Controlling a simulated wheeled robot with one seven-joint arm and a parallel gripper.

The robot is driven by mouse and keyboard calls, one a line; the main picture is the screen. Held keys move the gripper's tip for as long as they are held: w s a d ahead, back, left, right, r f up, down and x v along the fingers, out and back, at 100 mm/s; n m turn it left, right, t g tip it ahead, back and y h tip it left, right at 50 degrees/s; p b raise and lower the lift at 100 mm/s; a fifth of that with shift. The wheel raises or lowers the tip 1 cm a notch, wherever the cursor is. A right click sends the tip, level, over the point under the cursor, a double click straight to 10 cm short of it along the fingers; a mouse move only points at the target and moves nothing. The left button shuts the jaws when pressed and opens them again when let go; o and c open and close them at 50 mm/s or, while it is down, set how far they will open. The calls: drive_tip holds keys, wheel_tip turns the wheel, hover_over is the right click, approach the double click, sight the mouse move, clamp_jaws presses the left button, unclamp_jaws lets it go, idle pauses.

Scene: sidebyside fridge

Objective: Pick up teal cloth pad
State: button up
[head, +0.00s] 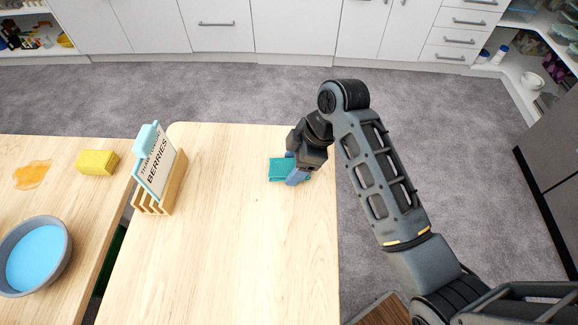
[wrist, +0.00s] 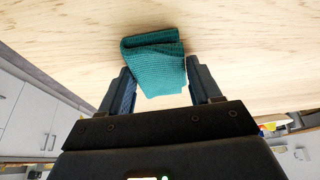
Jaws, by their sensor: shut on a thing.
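The teal cloth pad (head: 281,168) is at the right side of the wooden table in the head view. In the wrist view the folded, textured teal cloth pad (wrist: 155,62) sits between the two fingers. My gripper (head: 293,173) is over the table's right part, its fingers at the pad. In the wrist view my gripper (wrist: 160,88) is shut on the pad, with one finger at each side. I cannot tell whether the pad touches the table. The arm hides part of the pad in the head view.
A wooden rack (head: 160,190) holds a sign reading "BERRIES" (head: 156,163) on the same table (head: 230,250). The table's middle is clear.

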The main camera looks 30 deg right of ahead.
sight(289, 163)
drive_tip(key=shift+c, duration=0.5)
drive_tip(key=shift+r, duration=0.5)
drive_tip(key=v, duration=0.3)
drive_tip(key=shift+w+r+b, duration=0.25)
drive_tip(key=shift+r+b, duration=0.15)
drive_tip(key=s+d+r+p, duration=0.2)
drive_tip(key=d+r+p, duration=0.2)
drive_tip(key=d, duration=0.6)
drive_tip(key=shift+s+r, duration=0.35)
drive_tip(key=shift+r, duration=0.85)
drive_tip(key=shift+d, duration=0.15)
